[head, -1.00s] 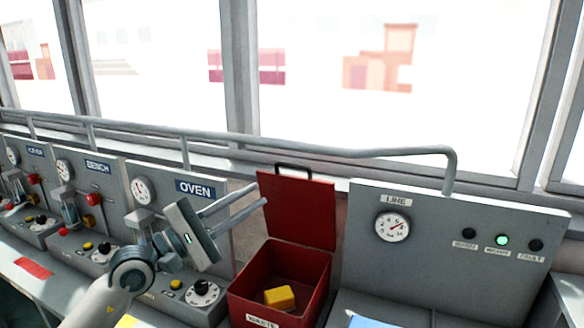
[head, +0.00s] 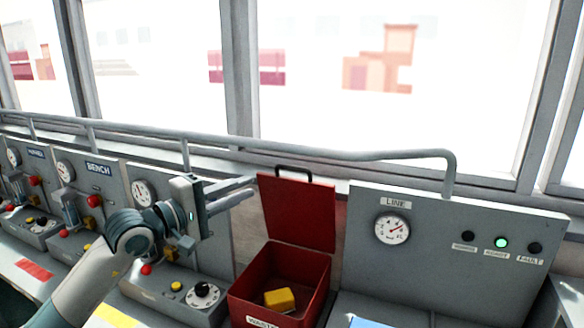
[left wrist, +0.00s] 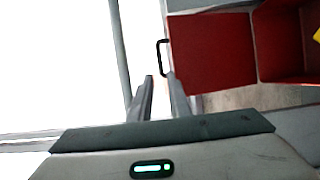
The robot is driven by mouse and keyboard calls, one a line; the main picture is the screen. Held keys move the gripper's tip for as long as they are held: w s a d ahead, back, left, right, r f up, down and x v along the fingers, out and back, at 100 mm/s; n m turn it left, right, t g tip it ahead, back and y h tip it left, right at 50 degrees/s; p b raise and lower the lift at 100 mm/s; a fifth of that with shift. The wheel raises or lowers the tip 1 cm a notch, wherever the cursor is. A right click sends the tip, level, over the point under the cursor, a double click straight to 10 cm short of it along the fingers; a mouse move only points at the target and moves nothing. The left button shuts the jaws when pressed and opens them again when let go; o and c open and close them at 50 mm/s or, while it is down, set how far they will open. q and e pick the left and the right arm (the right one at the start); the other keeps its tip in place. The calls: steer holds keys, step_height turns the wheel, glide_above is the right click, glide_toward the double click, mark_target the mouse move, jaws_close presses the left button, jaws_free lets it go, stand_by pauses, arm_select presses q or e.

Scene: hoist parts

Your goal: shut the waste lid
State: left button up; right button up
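The waste lid (head: 297,212) is a red panel standing upright, open, at the back of the red waste bin (head: 245,297). A black loop handle (head: 293,172) sits on its top edge. My left gripper (head: 254,188) is just left of the lid's upper part, its fingers pointing right. In the left wrist view, my left gripper (left wrist: 159,76) has its two fingers apart with nothing between them. The lid (left wrist: 212,50) and its handle (left wrist: 161,57) show just beyond the fingertips, and I see no clear contact. My right gripper is out of view.
A yellow block (head: 280,299) lies in the bin. The grey LINE panel (head: 440,255) stands to the right, and panels with gauges and knobs (head: 203,290) to the left. A grey rail (head: 330,154) runs behind, below the windows.

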mark_target(292, 169)
arm_select(q)
steer(key=p+x, duration=0.6)
steer(key=x, duration=0.9)
steer(key=shift+w+d, duration=0.1)
steer(key=shift+d, duration=0.15)
steer(key=shift+w+d, duration=0.15)
steer(key=shift+w, duration=0.05)
steer(key=shift+c, duration=0.3)
jaws_close()
